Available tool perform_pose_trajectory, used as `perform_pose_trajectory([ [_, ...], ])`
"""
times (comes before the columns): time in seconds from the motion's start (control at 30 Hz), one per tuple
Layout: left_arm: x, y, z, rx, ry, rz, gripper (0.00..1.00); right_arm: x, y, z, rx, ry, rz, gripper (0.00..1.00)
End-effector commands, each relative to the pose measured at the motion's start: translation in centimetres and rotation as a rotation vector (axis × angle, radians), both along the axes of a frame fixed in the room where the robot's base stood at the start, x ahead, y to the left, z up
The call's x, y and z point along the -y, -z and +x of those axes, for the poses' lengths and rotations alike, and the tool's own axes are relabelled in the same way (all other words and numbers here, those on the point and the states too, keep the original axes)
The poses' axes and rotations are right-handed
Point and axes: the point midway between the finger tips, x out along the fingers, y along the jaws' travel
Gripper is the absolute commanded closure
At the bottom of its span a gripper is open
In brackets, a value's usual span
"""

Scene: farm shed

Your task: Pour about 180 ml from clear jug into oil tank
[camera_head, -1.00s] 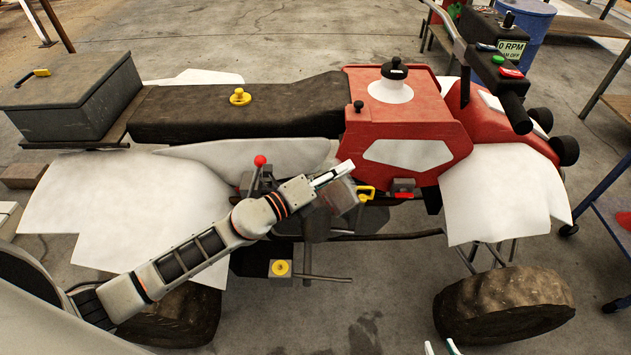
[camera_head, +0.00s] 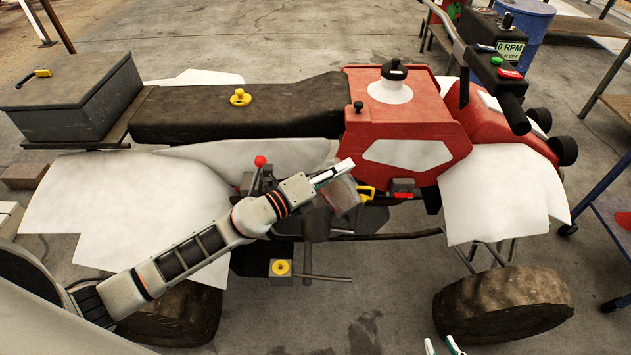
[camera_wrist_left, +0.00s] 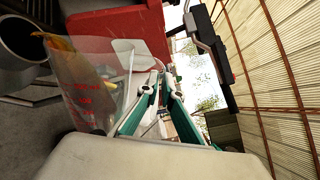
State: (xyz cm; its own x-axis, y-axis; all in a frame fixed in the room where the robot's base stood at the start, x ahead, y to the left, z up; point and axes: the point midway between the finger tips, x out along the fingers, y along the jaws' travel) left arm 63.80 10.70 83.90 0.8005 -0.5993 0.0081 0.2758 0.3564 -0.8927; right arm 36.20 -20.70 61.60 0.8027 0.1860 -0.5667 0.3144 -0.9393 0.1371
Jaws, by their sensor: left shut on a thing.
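The clear jug (camera_head: 343,197) is see-through and hangs at my left gripper (camera_head: 332,173), beside the red and white quad bike's middle. My left gripper is shut on it. The tank is not clearly identifiable in the head view. My right gripper (camera_head: 442,347) shows only its parted fingertips at the bottom edge.
A yellow handle (camera_head: 366,193) and a red block (camera_head: 403,188) sit just right of the jug. A red-knobbed lever (camera_head: 260,161) stands close left of my left gripper. The black seat (camera_head: 235,110) lies behind.

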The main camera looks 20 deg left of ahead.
Motion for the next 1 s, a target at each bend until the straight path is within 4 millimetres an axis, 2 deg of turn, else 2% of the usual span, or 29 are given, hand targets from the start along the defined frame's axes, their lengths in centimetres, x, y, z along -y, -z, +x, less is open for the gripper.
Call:
perform_pose_trajectory([
  [1.0,-0.46,-0.80,0.41,-0.034,-0.001,-0.048,1.00,-0.13,-0.22,-0.13,-0.002,-0.001,0.004,0.74],
])
